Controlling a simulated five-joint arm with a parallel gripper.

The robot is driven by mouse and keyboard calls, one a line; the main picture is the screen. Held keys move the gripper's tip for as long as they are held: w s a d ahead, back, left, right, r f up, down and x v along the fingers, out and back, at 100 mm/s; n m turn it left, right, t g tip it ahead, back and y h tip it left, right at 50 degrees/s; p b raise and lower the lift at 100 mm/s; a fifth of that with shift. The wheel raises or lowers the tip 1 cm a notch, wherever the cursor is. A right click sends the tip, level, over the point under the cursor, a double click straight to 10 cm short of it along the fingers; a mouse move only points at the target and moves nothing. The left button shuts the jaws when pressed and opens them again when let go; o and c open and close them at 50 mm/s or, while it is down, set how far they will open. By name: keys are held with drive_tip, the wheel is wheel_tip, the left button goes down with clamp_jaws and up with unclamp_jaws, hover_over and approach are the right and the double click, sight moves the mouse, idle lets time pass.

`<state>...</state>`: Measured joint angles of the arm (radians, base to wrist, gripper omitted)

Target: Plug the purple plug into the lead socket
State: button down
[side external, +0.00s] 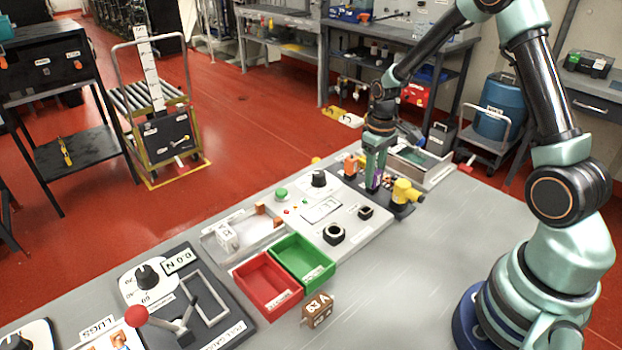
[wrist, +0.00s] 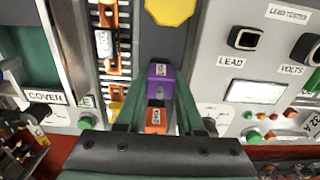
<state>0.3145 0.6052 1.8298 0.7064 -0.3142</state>
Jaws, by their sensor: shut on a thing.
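The purple plug (wrist: 160,80) sits between the fingers of my gripper (wrist: 159,85) in the wrist view, and the fingers are shut on it. In the side view my gripper (side external: 375,178) points down at the dark rack, with a sliver of purple between its fingers; I cannot tell whether the plug touches the rack. The lead socket (wrist: 243,38), a dark square with a pale rim marked LEAD, is right of the plug in the wrist view. In the side view a small dark socket (side external: 366,212) on the white panel, in front of the gripper, appears to be it.
An orange labelled piece (wrist: 156,117) shows between the fingers, below the purple plug. A yellow plug (side external: 405,192) stands close to my gripper. A second socket (wrist: 306,50) marked VOLTS is further right. Red (side external: 267,280) and green (side external: 302,258) bins stand in front of the panel.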

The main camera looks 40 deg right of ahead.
drive_tip(key=shift+r, duration=1.5)
drive_tip(key=shift+r, duration=2.4)
drive_tip(key=s+a+r, duration=0.2)
drive_tip(key=s+a, duration=0.3)
drive_tip(key=a, duration=0.4)
drive_tip(key=shift+s+a+r, duration=0.15)
drive_tip(key=shift+s+a, duration=0.1)
drive_tip(key=shift+f, duration=2.9)
drive_tip(key=shift+f, duration=1.45)
drive_tip(key=shift+c, duration=2.2)
unclamp_jaws()
